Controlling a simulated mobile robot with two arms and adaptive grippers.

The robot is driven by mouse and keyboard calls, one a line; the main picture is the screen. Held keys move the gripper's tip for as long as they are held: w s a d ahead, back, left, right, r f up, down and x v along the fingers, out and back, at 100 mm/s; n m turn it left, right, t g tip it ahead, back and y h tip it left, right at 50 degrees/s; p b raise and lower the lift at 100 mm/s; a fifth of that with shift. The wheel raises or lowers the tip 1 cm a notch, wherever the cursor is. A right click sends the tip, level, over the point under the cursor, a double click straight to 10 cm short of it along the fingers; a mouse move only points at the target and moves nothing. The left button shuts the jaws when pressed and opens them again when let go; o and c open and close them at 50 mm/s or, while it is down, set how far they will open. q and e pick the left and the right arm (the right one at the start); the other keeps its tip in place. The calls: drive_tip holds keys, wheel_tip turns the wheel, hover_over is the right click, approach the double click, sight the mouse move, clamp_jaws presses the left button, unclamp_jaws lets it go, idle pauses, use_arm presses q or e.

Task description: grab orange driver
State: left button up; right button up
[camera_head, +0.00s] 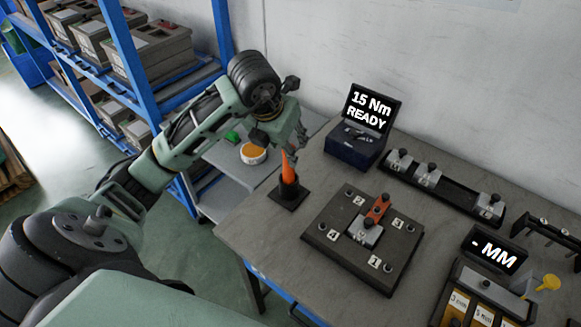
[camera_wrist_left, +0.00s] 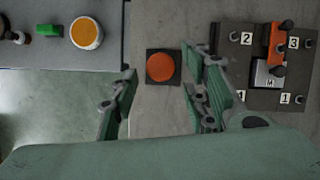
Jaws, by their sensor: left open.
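The orange driver (camera_head: 287,168) stands upright in a black holder (camera_head: 289,193) at the table's left corner. In the left wrist view the driver (camera_wrist_left: 160,67) shows end-on as a round orange top, with the square black holder base around it. My left gripper (camera_head: 281,135) is open above the driver, fingers pointing down. In the left wrist view its fingers (camera_wrist_left: 158,100) are apart, with the driver between and slightly beyond them. Whether a finger touches the driver cannot be told. My right gripper is not in view.
A numbered dark plate (camera_head: 335,262) with an orange-and-grey part lies right of the holder. A torque display box (camera_head: 352,150) reads "15 Nm READY" behind. A side table (camera_head: 230,165) holds a white-and-orange round item. Blue shelving (camera_head: 140,70) stands behind my arm.

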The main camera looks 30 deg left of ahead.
sight(287, 172)
use_arm(q)
drive_tip(key=p+x, duration=0.1)
drive_tip(key=x, duration=0.2)
drive_tip(key=shift+f+p, duration=0.3)
drive_tip(key=shift+f, duration=0.1)
drive_tip(key=shift+x, duration=0.85)
drive_tip(key=c, duration=0.8)
clamp_jaws()
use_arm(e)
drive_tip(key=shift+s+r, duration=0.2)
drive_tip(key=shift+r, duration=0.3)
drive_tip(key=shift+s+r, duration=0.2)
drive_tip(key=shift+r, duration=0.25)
use_arm(q)
drive_tip(key=shift+r, duration=0.1)
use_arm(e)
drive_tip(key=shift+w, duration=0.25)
